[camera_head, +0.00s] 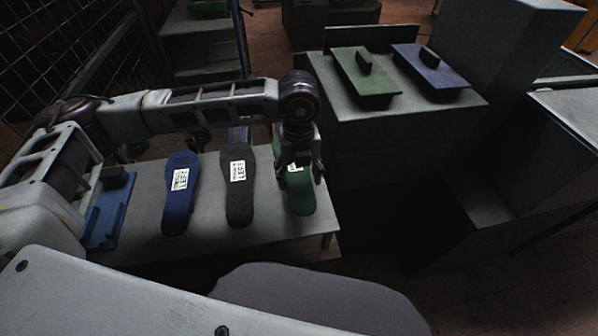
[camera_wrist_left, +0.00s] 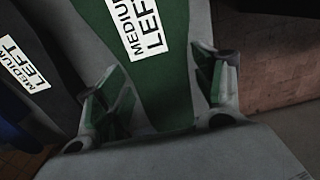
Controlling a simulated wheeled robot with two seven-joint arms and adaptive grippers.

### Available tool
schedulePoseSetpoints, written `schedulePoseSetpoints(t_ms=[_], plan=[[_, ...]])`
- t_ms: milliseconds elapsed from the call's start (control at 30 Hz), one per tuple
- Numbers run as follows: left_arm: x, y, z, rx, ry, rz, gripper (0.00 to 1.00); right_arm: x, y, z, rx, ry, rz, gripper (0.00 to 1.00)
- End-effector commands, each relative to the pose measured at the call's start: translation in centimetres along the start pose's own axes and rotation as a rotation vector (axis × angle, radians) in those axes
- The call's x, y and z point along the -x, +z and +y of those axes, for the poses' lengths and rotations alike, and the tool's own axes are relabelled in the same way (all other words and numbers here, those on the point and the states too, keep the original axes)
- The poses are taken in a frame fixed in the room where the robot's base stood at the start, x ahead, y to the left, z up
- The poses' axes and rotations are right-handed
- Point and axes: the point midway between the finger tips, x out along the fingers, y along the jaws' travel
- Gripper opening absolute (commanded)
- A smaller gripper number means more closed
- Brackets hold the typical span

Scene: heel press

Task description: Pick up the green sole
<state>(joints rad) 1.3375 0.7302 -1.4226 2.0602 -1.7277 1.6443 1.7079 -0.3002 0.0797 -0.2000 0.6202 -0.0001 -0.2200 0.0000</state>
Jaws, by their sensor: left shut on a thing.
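The green sole (camera_head: 301,198) lies at the right end of a grey table, to the right of a black sole (camera_head: 238,200) and a blue sole (camera_head: 178,203). My left gripper (camera_head: 303,172) is above it and shut on it, hiding its middle. In the left wrist view the green sole (camera_wrist_left: 160,95) runs between the two fingers of my left gripper (camera_wrist_left: 165,95), with a white label reading MEDIUM LEFT. The black sole (camera_wrist_left: 45,45) with its own label shows to the left there. My right gripper is not in view.
The grey table (camera_head: 272,225) ends just right of the green sole. A blue plate (camera_head: 112,215) with a block is at its left end. A grey machine top (camera_head: 400,112) at the back right bears a green plate (camera_head: 366,84) and a blue plate (camera_head: 430,66) with handles.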

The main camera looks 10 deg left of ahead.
Motion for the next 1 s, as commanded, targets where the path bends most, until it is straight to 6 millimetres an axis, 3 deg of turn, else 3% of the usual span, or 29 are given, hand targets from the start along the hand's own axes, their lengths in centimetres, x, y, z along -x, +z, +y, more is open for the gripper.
schedulePoseSetpoints(t_ms=[600,1000], plan=[[8.6,0.1,-0.1,0.001,-0.001,-0.002,0.41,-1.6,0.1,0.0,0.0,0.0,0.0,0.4],[10.1,0.0,0.0,0.0,0.0,-0.001,0.41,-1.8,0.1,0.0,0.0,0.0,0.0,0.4]])
